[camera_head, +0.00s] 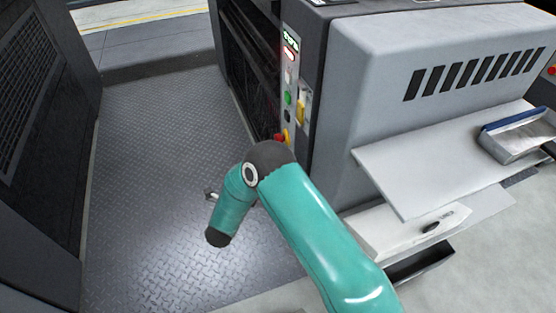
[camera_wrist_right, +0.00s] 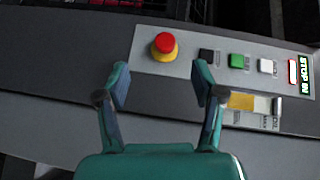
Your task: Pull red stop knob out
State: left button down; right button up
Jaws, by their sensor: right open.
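The red stop knob (camera_wrist_right: 165,42) sits on a yellow collar at one end of the light control strip in the right wrist view. In the head view the knob (camera_head: 280,137) shows just above my right arm's joint, partly covered. My right gripper (camera_wrist_right: 161,84) is open, its two fingers spread, with nothing between them. The knob lies beyond the fingertips, roughly centred on the gap, and no contact shows. In the head view most of the right gripper is hidden behind my teal arm. My left gripper is in neither view.
Beside the knob are a black button (camera_wrist_right: 206,56), a green button (camera_wrist_right: 237,61) and a white button (camera_wrist_right: 266,66). A lit display (camera_wrist_right: 305,76) reads "STOP IN". A yellow part (camera_wrist_right: 241,101) sits below them. Grey shelves (camera_head: 425,165) jut from the machine at right. The plate floor (camera_head: 150,150) is clear.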

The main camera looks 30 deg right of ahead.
pick_arm(q)
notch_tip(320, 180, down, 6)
jog(key=b, duration=0.4)
pick_arm(e)
jog(key=w+d+m, duration=0.1)
jog(key=w+d, duration=0.1)
jog(key=d, duration=0.3)
jog(key=w+d+m+h, duration=0.1)
jog(key=w+d, duration=0.2)
jog(key=d, duration=0.1)
jog(key=w+d+m+h, duration=0.1)
jog(key=w+d, duration=0.2)
jog(key=d, duration=0.2)
jog(key=shift+d+f+g, duration=0.35)
jog(key=shift+g, duration=0.05)
